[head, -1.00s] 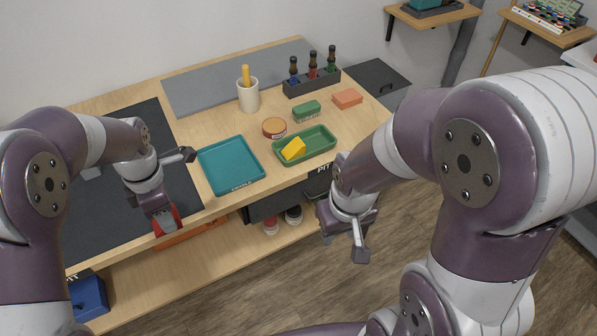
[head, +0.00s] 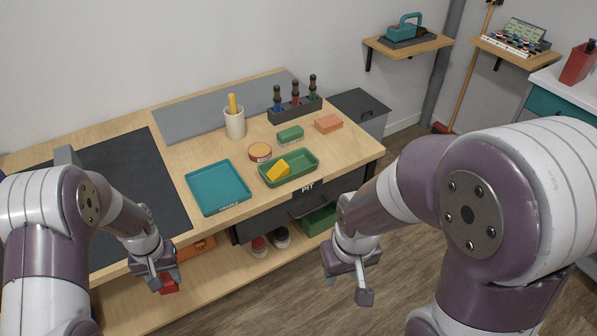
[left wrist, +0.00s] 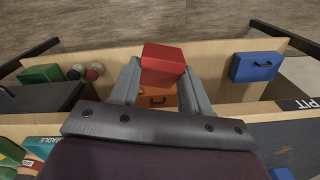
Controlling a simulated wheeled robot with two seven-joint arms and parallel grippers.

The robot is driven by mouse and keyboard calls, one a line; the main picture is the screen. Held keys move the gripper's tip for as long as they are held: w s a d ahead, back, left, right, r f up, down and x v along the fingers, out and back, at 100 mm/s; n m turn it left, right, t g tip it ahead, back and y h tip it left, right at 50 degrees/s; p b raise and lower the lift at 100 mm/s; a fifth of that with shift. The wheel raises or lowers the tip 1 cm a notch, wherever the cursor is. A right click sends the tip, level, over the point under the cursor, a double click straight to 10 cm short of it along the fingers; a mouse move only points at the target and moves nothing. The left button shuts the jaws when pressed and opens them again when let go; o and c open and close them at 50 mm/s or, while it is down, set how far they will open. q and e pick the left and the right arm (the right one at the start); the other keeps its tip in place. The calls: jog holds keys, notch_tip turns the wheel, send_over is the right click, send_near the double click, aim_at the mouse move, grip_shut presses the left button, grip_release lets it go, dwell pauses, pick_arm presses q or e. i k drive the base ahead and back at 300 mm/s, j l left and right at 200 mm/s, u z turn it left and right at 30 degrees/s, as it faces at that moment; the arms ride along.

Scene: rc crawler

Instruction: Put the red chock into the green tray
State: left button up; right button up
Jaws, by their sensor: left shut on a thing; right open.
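The red chock (left wrist: 163,62) is a red block held between the fingers of my left gripper (left wrist: 165,85) in the left wrist view. In the head view the left gripper (head: 162,275) is in front of the bench's front edge, with part of the red chock (head: 169,284) showing below it. The green tray (head: 303,168) lies on the bench top, right of the teal tray, and holds a yellow wedge (head: 283,168). My right gripper (head: 345,277) is open and empty, out in front of the bench on the right.
The teal tray (head: 217,187) lies left of the green tray. A round tin (head: 260,152), a green block (head: 290,135), a cup (head: 235,124) and a bottle rack (head: 295,110) stand behind. A lower shelf (head: 180,312) juts out under the bench.

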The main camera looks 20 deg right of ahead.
aim_at(300, 167)
jog(key=i+z, duration=0.15)
jog(key=z, duration=0.3)
jog(key=i+j+z, duration=0.1)
jog(key=z, duration=0.3)
jog(key=i+j+z, duration=0.1)
jog(key=z, duration=0.35)
jog(key=i+j+z, duration=0.1)
jog(key=z, duration=0.3)
